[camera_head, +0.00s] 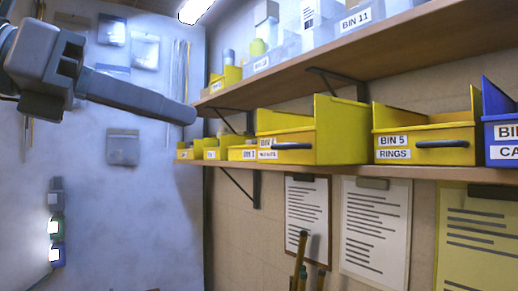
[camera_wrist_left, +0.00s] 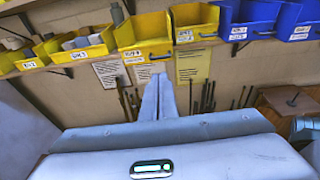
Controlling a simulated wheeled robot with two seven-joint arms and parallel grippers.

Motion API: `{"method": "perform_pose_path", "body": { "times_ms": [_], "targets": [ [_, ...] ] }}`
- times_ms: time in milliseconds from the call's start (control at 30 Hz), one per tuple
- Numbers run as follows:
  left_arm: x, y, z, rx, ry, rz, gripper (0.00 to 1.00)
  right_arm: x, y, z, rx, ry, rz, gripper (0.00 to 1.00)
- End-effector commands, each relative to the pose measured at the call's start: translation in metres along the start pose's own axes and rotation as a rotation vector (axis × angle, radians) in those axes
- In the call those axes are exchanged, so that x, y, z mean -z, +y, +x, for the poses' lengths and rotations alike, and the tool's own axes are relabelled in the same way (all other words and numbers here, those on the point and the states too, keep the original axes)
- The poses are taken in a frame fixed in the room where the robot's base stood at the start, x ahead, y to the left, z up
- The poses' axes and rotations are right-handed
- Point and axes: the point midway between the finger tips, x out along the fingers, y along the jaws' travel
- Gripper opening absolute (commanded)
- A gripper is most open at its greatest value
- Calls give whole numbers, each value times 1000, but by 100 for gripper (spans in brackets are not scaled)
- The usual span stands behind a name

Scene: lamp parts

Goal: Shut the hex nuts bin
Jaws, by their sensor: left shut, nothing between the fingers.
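A yellow bin (camera_head: 340,130) on the lower shelf stands out past its neighbours, so it is pulled open. Its label is partly cut off but appears to end in "NUTS", and it has a dark front handle. It also seems to be the protruding yellow bin (camera_wrist_left: 143,31) in the left wrist view. My left gripper (camera_head: 190,114) reaches in from the left, in front of the shelves and apart from the bin. Its fingers (camera_wrist_left: 158,78) are shut together and empty, below the bin's front in the wrist view. My right gripper is not in view.
Yellow bin 5 (camera_head: 425,139), labelled rings, and a blue bin (camera_head: 502,140) stand to the right. Smaller yellow bins (camera_head: 215,149) stand to the left. An upper shelf (camera_head: 330,60) overhangs the row. Clipboards (camera_head: 375,230) hang below.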

Motion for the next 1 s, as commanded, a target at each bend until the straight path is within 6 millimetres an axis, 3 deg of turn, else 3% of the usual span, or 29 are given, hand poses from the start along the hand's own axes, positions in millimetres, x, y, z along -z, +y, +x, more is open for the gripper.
{"method": "perform_pose_path", "body": {
  "times_ms": [467, 767, 1000],
  "targets": [
    [-1, -1, 10, 3, 4, -1, 0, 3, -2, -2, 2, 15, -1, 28],
    [-2, -1, 51, 5, 6, -3, 0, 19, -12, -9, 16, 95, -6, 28],
    [-2, -2, 91, 5, 6, -3, 0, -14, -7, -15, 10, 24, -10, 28]
  ]
}}
